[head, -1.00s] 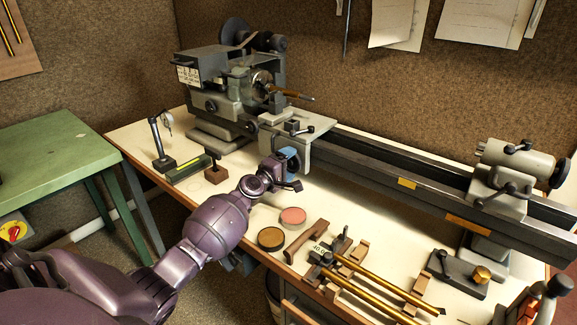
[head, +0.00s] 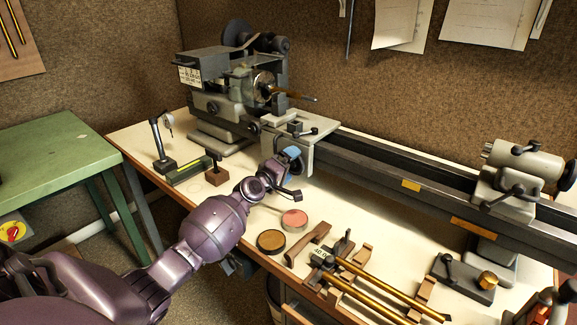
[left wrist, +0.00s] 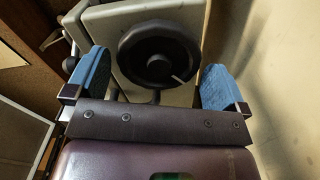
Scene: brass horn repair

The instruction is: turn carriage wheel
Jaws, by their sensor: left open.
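The carriage wheel is a black handwheel (left wrist: 158,53) on the grey front face of the lathe carriage. In the left wrist view it sits between the two blue finger pads of my left gripper (left wrist: 153,85), a little beyond them, and the pads look apart from its rim. My left gripper (head: 291,165) is open, in front of the carriage (head: 300,150) in the head view. There the gripper and wrist hide the wheel. My right gripper is not in view.
The lathe bed (head: 400,180) runs right to the tailstock (head: 520,170). Two round tins, one with pink contents (head: 294,220) and one with brown (head: 271,241), lie near my left wrist. Brass tubes (head: 375,279) rest on wooden supports at the front. A dial stand (head: 163,150) stands left.

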